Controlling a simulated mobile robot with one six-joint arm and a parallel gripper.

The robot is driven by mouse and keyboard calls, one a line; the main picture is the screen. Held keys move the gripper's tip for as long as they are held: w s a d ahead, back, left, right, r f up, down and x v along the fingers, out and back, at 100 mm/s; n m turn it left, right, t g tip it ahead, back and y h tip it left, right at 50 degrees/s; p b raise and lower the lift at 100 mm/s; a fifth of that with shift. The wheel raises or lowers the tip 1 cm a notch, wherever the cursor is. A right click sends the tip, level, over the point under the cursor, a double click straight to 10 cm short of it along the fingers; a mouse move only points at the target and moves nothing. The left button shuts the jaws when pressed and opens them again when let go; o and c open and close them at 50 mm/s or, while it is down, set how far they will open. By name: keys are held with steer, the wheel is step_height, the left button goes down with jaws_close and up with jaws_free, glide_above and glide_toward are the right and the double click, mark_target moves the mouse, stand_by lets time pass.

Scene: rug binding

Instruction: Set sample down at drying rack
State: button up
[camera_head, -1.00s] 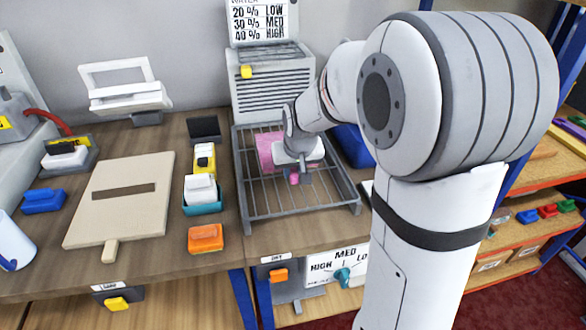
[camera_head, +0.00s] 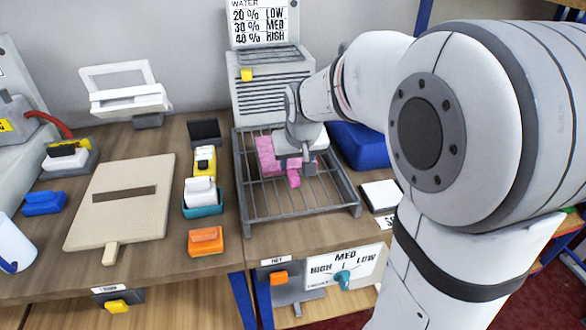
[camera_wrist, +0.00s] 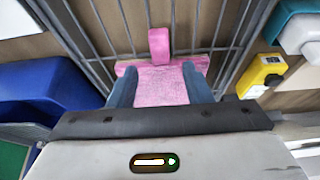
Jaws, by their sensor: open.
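The sample is a pink piece (camera_wrist: 160,86) with a narrower pink tab (camera_wrist: 159,43); it lies on the bars of the grey wire drying rack (camera_head: 256,208). In the head view the pink sample (camera_head: 267,152) shows beside and below my gripper (camera_head: 299,160), which hides part of it. In the wrist view my gripper (camera_wrist: 160,84) is open, with one blue-grey finger on each side of the pink piece. I cannot tell whether the fingers touch it.
A grey slatted machine (camera_head: 272,92) stands behind the rack. A blue bin (camera_head: 358,146) is to the rack's right, with a white block (camera_head: 381,195) in front of it. Left of the rack are a yellow device (camera_head: 204,160), an orange block (camera_head: 206,240) and a beige board (camera_head: 120,215).

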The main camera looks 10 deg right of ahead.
steer(key=v, duration=0.7)
steer(key=s+f+g, duration=0.1)
steer(key=s+f, duration=0.2)
steer(key=s, duration=0.6)
steer(key=s+f+g, duration=0.1)
steer(key=s+f, duration=0.3)
steer(key=s, duration=0.5)
steer(key=shift+s+d, duration=0.3)
steer(key=shift+d, duration=0.05)
steer(key=p+v, duration=0.3)
steer(key=shift+w+r, duration=0.25)
steer(key=shift+c, duration=0.5)
